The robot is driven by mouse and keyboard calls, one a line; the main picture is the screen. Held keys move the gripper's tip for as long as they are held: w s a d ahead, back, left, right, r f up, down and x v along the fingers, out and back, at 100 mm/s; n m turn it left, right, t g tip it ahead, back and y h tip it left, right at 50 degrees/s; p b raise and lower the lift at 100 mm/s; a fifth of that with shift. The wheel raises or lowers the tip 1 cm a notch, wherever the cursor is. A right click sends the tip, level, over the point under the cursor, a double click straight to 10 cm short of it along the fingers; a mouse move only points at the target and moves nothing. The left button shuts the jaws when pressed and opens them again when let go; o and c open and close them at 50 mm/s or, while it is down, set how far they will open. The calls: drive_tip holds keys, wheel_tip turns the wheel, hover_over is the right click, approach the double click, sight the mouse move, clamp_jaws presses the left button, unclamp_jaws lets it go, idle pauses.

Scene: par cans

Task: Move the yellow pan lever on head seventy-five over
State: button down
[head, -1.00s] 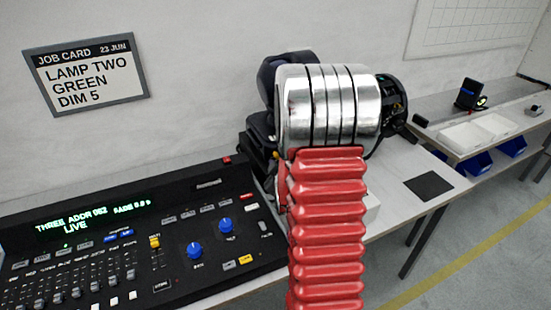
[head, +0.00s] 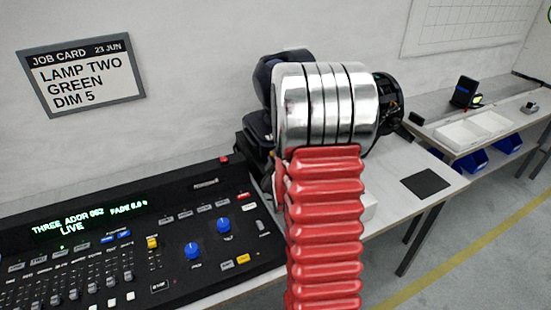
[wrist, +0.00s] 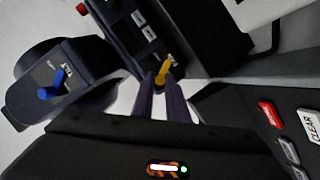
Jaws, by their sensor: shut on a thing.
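The yellow pan lever (wrist: 165,71) shows in the wrist view at the tips of my gripper (wrist: 161,80). The two dark fingers are closed on it. The lever sits at the edge of a dark lamp head (wrist: 120,65). A blue lever (wrist: 51,88) marked TILT stands on a rounded dark part at the left. In the head view my red and silver arm hides my gripper, the pan lever and much of the dark lamp head (head: 262,125). I cannot read a head number.
A lighting console (head: 130,235) with a green display fills the lower left; its red and CLEAR keys (wrist: 310,126) show close by in the wrist view. A job card (head: 82,74) hangs on the wall.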

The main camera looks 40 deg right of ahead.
drive_tip(key=shift+s+d+r+m+t+y, duration=0.1)
drive_tip(key=shift+s+d+m+t+y, duration=0.1)
drive_tip(key=shift+d+m+y, duration=0.9)
drive_tip(key=shift+s+d+f+m+t+y, duration=0.1)
drive_tip(key=shift+s+d+m+y, duration=0.15)
drive_tip(key=shift+m+y, duration=0.9)
drive_tip(key=shift+s+d+r+m+t+y, duration=0.15)
drive_tip(key=shift+d+m+y, duration=0.4)
drive_tip(key=shift+m, duration=1.2)
drive_tip(key=shift+d, duration=0.15)
drive_tip(key=c, duration=1.7)
unclamp_jaws()
drive_tip(key=shift+c, duration=0.2)
